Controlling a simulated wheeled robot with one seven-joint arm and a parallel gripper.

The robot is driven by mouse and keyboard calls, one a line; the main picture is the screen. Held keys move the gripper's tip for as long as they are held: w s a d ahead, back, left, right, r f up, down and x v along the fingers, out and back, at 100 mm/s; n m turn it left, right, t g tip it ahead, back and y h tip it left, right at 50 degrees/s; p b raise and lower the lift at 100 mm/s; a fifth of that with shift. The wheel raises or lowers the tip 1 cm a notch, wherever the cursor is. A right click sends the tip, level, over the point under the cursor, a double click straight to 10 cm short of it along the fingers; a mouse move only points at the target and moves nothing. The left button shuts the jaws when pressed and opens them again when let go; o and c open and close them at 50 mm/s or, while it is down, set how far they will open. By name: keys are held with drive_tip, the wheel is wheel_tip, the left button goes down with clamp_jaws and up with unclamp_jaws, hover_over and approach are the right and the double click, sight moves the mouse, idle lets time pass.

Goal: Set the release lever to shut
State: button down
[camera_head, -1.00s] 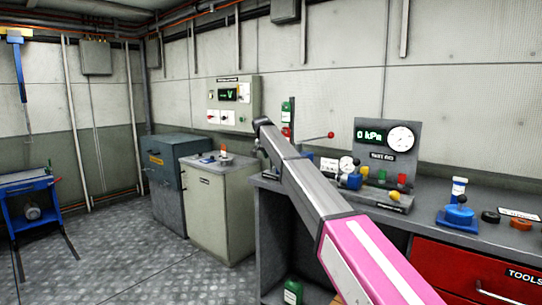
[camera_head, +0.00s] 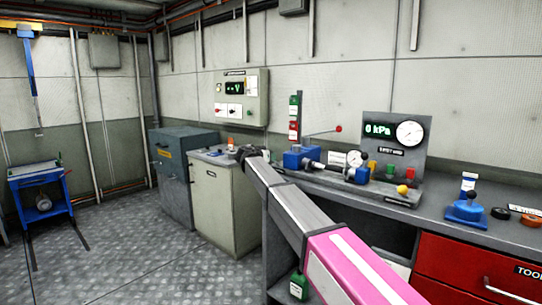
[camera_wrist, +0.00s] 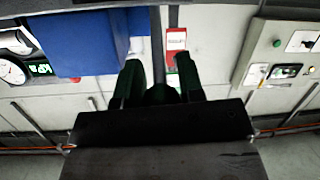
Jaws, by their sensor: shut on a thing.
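My gripper (camera_head: 252,153) is at the left end of the blue hand pump (camera_head: 294,158) on the bench, low and close to it. In the wrist view the two dark green fingers of my gripper (camera_wrist: 158,76) stand apart. A dark rounded thing (camera_wrist: 161,94) sits between them; it seems to be the release lever, but it is too dark to tell its setting. The pump's blue body (camera_wrist: 95,42) fills the upper left of the wrist view. A long handle with a red ball (camera_head: 338,128) rises behind the pump, apart from my gripper.
The test rig (camera_head: 395,145) with gauge and a 0 kPa display stands to the right. Red and green tags (camera_head: 295,118) hang behind the pump. A pale cabinet (camera_head: 225,205) is at left. A blue tool (camera_head: 466,210) and rings lie farther right on the bench (camera_head: 350,195).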

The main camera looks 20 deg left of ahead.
drive_tip(key=shift+s+a+f+t+h, duration=0.15)
drive_tip(key=shift+s+f+t+h, duration=0.3)
drive_tip(key=shift+t, duration=0.35)
drive_tip(key=shift+w+f, duration=0.1)
drive_tip(key=c, duration=0.8)
unclamp_jaws()
drive_tip(key=v, duration=1.1)
